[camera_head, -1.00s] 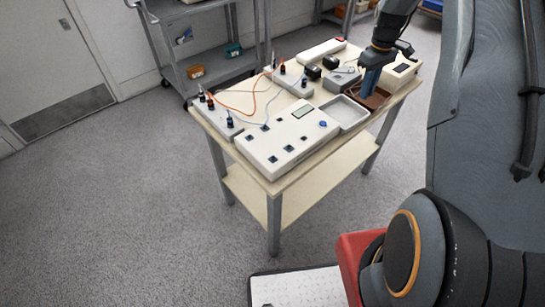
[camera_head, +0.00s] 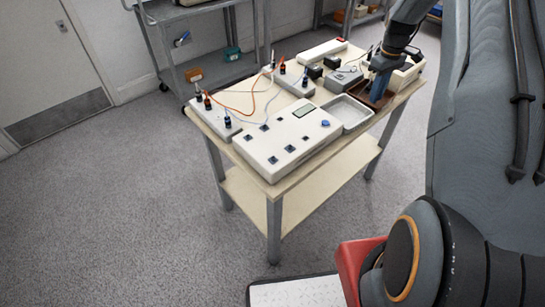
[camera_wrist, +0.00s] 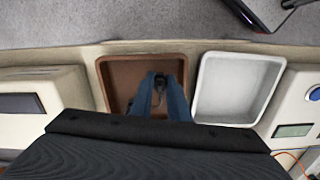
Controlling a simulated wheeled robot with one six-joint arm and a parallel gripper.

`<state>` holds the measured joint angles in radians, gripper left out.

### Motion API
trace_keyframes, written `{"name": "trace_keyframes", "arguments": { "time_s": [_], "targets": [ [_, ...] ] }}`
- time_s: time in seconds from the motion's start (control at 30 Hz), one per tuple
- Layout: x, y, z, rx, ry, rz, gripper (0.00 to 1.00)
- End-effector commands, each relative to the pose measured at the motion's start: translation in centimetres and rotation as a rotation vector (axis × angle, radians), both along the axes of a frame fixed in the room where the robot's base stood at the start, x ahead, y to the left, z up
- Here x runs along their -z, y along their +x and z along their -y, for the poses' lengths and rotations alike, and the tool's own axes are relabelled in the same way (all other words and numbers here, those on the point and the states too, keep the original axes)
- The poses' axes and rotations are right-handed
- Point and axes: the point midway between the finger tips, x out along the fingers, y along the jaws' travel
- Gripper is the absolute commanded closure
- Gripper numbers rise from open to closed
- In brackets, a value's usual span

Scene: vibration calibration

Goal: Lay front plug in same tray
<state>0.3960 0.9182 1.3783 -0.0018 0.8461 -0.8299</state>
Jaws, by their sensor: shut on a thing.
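My gripper (camera_wrist: 160,84) is shut on a small black plug (camera_wrist: 160,78), which shows between the blue fingertips in the wrist view. The fingers are over the brown tray (camera_wrist: 117,68), and I cannot tell whether the plug touches its floor. In the head view my gripper (camera_head: 377,95) points down at the brown tray (camera_head: 364,95), and the plug is hidden there. A pale grey tray (camera_wrist: 238,112) lies right beside the brown one in the wrist view; it also shows in the head view (camera_head: 347,125).
A large white panel box (camera_head: 270,160) with several sockets fills the table's near side. Orange and white cables (camera_head: 240,111) run between small boxes behind it. Black blocks (camera_head: 315,72) stand near the trays. A grey shelf cart (camera_head: 203,75) stands behind.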

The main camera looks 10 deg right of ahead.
Motion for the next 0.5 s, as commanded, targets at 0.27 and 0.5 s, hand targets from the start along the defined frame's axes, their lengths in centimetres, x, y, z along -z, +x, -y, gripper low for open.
{"name": "trace_keyframes", "arguments": {
  "time_s": [0.27, 0.5],
  "targets": [
    [0.84, -0.01, 0.01, 0.0, 0.0, 0.0, 1.0],
    [0.84, -0.02, 0.01, 0.0, 0.0, 0.0, 1.0]
  ]
}}
